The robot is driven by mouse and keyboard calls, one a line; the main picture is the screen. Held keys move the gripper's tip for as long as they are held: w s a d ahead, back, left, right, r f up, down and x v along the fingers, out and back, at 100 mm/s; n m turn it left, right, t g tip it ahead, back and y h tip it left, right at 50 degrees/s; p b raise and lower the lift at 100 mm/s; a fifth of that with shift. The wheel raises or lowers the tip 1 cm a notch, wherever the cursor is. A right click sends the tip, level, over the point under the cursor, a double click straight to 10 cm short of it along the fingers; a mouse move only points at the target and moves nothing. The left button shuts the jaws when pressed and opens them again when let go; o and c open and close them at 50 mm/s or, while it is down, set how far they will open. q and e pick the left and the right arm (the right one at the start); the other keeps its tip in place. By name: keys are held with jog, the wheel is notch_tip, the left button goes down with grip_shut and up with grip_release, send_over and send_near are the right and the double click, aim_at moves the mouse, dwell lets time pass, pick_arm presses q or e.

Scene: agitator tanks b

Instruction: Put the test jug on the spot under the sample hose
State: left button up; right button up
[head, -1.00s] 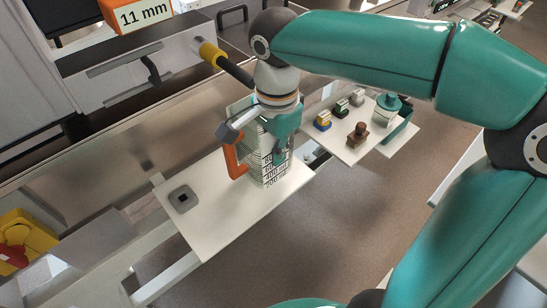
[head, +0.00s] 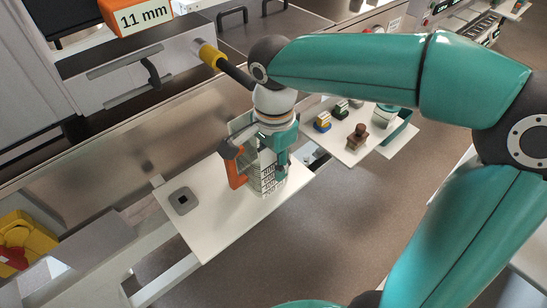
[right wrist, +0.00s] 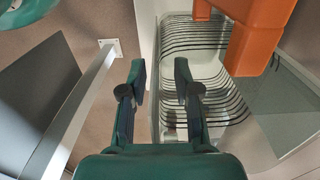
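The test jug (head: 268,180), clear with black scale marks and an orange handle (head: 236,172), appears upright at the right part of a white board (head: 225,225). My right gripper (head: 268,150) is down at the jug, covering part of it. In the right wrist view its two fingers (right wrist: 160,78) stand apart, with the striped jug (right wrist: 205,50) in the middle and right; contact is unclear. A black hose with a yellow band (head: 208,54) points toward my wrist, its end hidden. I cannot make out a spot beneath it. My left gripper is not in view.
A grey square pad with a dark centre (head: 183,201) is on the board's left part. A tray (head: 345,150) with stamps and small blocks lies behind right. A yellow and red item (head: 22,240) is at far left.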

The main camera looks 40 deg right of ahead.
notch_tip(320, 180, up, 12)
jog(key=shift+p, duration=0.8)
